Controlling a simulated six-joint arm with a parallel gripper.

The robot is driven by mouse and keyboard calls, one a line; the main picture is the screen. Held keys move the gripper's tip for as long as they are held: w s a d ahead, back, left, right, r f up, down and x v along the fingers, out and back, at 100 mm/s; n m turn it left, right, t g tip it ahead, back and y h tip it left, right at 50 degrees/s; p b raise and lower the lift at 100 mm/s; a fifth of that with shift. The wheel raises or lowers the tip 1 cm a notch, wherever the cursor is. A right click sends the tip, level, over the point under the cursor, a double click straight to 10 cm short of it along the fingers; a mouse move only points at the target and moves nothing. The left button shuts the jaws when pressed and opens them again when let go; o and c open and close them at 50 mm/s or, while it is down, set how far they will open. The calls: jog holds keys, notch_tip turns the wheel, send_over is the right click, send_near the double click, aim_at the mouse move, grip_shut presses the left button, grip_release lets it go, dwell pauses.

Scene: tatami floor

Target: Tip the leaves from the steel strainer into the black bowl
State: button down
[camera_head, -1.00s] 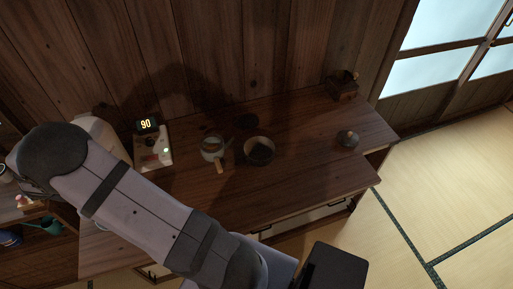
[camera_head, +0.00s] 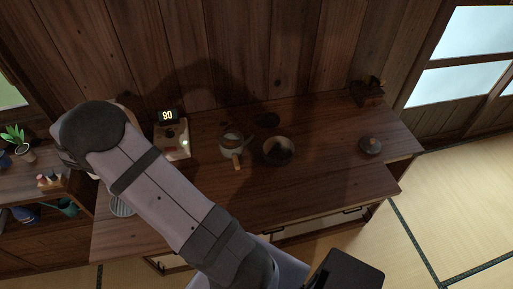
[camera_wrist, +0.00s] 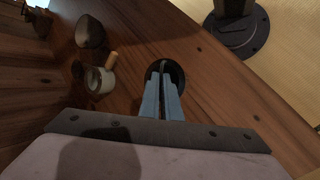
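A grey, striped round metal thing (camera_head: 122,206), perhaps the steel strainer, shows at the counter's left front, partly behind my arm. In the wrist view, my gripper (camera_wrist: 163,72) points down over a dark round thing with a grey rim (camera_wrist: 152,70). Its blue fingers are close together with a thin dark gap. Whether they hold anything is unclear, and no leaves can be made out.
A pale pot with a wooden handle (camera_head: 232,146) stands left of the round vessel. A device reading 90 (camera_head: 168,116) is at the back left. The front right counter is clear.

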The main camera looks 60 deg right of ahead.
jog(key=s+d+m+g+y+b, duration=0.15)
jog(key=s+d+m, duration=0.25)
jog(key=s+d, duration=0.55)
jog(key=s+d+m+g+y+b, duration=0.1)
jog(key=s+d+m+y+b, duration=0.15)
jog(key=s+d, duration=0.65)
jog(key=s+d+b, duration=0.1)
jog(key=s+d, duration=0.5)
jog(key=s, duration=0.3)
jog(key=s+d+f+h+b, duration=0.1)
jog(key=s+d, duration=0.4)
jog(key=s, duration=0.5)
jog(key=s+d+b, duration=0.1)
jog(key=s+d, duration=0.5)
jog(key=s, duration=0.3)
jog(key=w+d+f+n+t+h, duration=0.1)
jog(key=w+n+t+h, duration=0.1)
jog(key=w+n+t, duration=0.2)
jog(key=w+d+f+n+t+h, duration=0.1)
jog(key=w+d+n+t+h, duration=0.1)
jog(key=w+n, duration=0.9)
jog(key=shift+d+f+n+t+h, duration=0.3)
jog(key=shift+n+t+h, duration=0.2)
jog(key=shift+n+t, duration=0.6)
jog(key=shift+w+a, duration=0.1)
jog(key=shift+w, duration=0.1)
